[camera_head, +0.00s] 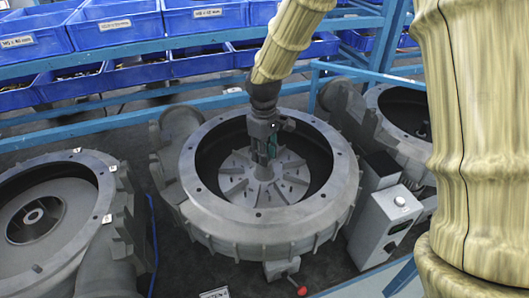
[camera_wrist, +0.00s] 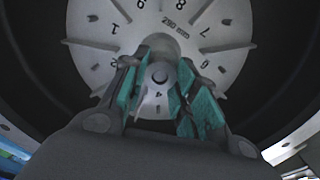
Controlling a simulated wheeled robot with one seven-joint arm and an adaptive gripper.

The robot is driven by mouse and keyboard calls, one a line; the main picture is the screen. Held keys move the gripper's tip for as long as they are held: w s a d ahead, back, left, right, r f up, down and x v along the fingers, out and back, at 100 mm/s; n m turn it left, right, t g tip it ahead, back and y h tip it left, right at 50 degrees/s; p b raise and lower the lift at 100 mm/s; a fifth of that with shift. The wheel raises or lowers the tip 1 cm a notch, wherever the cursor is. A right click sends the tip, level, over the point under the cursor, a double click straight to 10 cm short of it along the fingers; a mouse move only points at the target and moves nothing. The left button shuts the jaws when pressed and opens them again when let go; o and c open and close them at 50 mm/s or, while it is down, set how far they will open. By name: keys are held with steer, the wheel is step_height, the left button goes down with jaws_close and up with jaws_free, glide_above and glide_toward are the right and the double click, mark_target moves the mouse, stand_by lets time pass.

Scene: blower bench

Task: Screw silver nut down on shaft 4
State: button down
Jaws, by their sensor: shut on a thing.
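My gripper (camera_head: 268,150) reaches down into the middle blower housing (camera_head: 225,220), over the hub of the grey bladed impeller (camera_head: 240,182). In the wrist view its teal-padded fingers (camera_wrist: 158,78) are shut around a small round grey piece at the centre of the impeller disc (camera_wrist: 205,62). This piece looks like the silver nut (camera_wrist: 159,75) on the shaft end. The fingers hide its sides and most of the shaft, so I cannot tell how far down it sits. The disc bears numbers and a "290 mm" mark.
A second open housing (camera_head: 75,225) stands at the left and a third (camera_head: 405,115) at the right. A grey box with a round knob (camera_head: 385,225) and a red-knobbed part (camera_head: 300,290) are near the front. Blue bins (camera_head: 115,25) fill the rack behind.

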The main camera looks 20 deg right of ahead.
steer(key=m, duration=1.2)
steer(key=shift+m, duration=0.3)
steer(key=m, duration=0.9)
steer(key=c, duration=1.4)
jaws_free()
